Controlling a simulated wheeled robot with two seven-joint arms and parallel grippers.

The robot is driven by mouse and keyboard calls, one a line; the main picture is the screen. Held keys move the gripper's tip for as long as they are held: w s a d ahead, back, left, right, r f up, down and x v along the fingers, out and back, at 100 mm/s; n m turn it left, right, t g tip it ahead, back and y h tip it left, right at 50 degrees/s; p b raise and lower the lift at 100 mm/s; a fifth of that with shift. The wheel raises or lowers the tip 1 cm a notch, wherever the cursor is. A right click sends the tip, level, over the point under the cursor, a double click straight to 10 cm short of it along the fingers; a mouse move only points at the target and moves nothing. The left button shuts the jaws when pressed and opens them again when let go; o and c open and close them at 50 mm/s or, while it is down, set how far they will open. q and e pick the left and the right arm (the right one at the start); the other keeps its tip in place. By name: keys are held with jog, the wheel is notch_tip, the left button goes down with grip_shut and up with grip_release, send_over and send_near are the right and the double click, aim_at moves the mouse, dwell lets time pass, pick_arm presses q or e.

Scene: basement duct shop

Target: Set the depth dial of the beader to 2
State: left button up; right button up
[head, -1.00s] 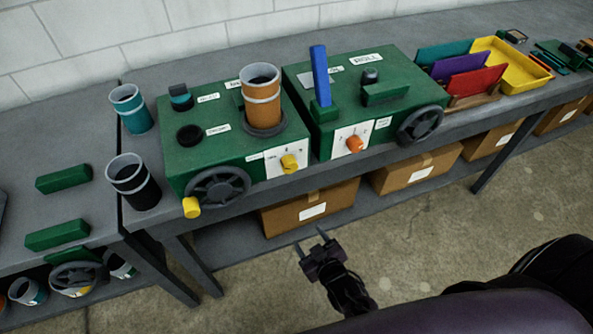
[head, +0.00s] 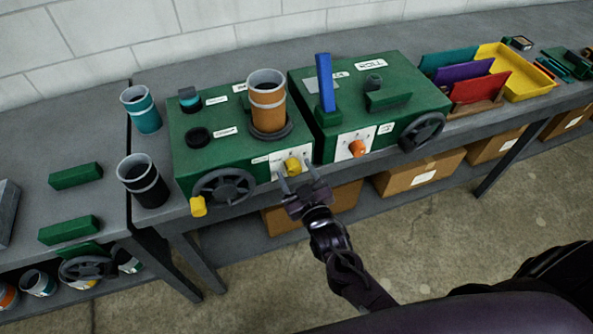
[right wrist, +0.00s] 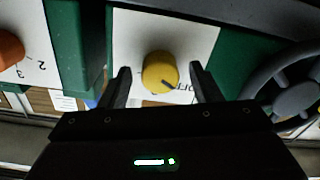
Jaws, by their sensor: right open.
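Two green machines stand on the bench; I cannot read which is the beader. The left machine (head: 222,152) has a yellow dial (head: 292,166) on a white front plate. In the right wrist view this yellow dial (right wrist: 160,72) appears upside down, its dark pointer mark towards lettering that looks like OFF. My right gripper (head: 294,175) is open, its fingers on either side of the yellow dial; contact cannot be told. The right machine (head: 345,115) has an orange dial (head: 357,148); numerals 2 and 3 show beside it in the wrist view. My left gripper is out of view.
A dark handwheel (head: 224,187) and a yellow knob (head: 198,206) are left of the yellow dial. An orange duct piece (head: 267,95) stands on the left machine. A blue lever (head: 325,85) rises from the right machine. Cardboard boxes (head: 420,173) sit on the shelf below.

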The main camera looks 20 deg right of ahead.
jog(key=shift+w, duration=0.1)
jog(key=c, duration=1)
jog(key=m, duration=0.5)
jog(key=shift+m, duration=0.3)
jog(key=m, duration=0.6)
jog(key=shift+a, duration=0.1)
jog(key=o, duration=1)
